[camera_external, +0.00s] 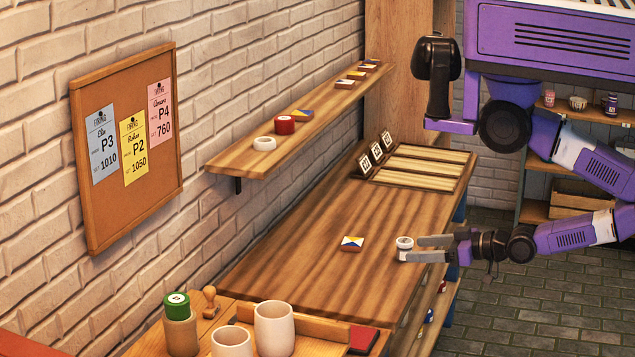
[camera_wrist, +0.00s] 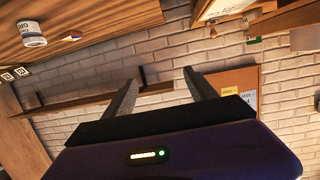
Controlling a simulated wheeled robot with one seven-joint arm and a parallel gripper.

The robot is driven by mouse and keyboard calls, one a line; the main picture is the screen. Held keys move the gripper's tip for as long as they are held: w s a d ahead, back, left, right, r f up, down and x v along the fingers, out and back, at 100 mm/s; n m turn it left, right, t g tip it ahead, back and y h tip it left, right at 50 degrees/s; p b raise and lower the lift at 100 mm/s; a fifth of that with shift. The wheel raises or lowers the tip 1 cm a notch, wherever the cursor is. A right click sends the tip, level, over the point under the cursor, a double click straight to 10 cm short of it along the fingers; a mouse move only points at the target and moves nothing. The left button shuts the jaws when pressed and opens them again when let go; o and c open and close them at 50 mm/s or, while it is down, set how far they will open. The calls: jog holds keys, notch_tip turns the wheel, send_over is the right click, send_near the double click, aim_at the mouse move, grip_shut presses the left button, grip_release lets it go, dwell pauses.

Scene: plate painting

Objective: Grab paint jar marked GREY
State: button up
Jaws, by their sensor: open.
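A small white jar with a grey top (camera_external: 404,243) stands upright on the wooden workbench, just past my fingertips in the external view. In the wrist view the jar (camera_wrist: 32,36) is at the upper left, outside the space between my fingers; dark lettering shows on its label, but I cannot read it surely. My gripper (camera_external: 428,248) is open and level, its fingers pointing left over the bench. In the wrist view my gripper (camera_wrist: 160,88) has nothing between its fingers.
A blue, yellow and white tile (camera_external: 352,243) lies left of the jar. A wall shelf (camera_external: 240,157) holds a white jar (camera_external: 265,143), a red jar (camera_external: 285,125) and tiles. The bench around the tile is clear.

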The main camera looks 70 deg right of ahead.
jog(key=w+d+f+m+h+b, duration=0.1)
jog(key=w+d+f+m+h, duration=0.15)
jog(key=w+d+h, duration=0.45)
jog(key=m+g+h+b, duration=0.2)
jog(key=m+g+h, duration=0.1)
jog(key=m+g, duration=0.25)
send_over(407, 247)
jog(key=a, duration=0.1)
notch_tip(407, 247, down, 8)
jog(key=f, duration=0.2)
jog(key=s+f, duration=0.1)
jog(key=shift+a+f+m+g+y, duration=0.1)
jog(key=shift+f+m+g+y, duration=0.25)
jog(key=shift+m+y, duration=0.05)
jog(key=shift+a+f, duration=0.1)
jog(key=shift+f, duration=0.2)
jog(key=shift+w+f, duration=0.1)
jog(key=shift+f, duration=0.05)
jog(key=x, duration=0.2)
jog(key=shift+w+d+f+p, duration=0.1)
jog(key=shift+d+f+p, duration=0.05)
jog(key=shift+d+p, duration=0.2)
jog(key=shift+s+f+p+x, duration=0.15)
jog(key=shift+f+x, duration=0.05)
jog(key=shift+x, duration=1)
jog(key=shift+s+f+p+x, duration=0.1)
jog(key=shift+f+p+x, duration=0.05)
jog(key=shift+x, duration=1.05)
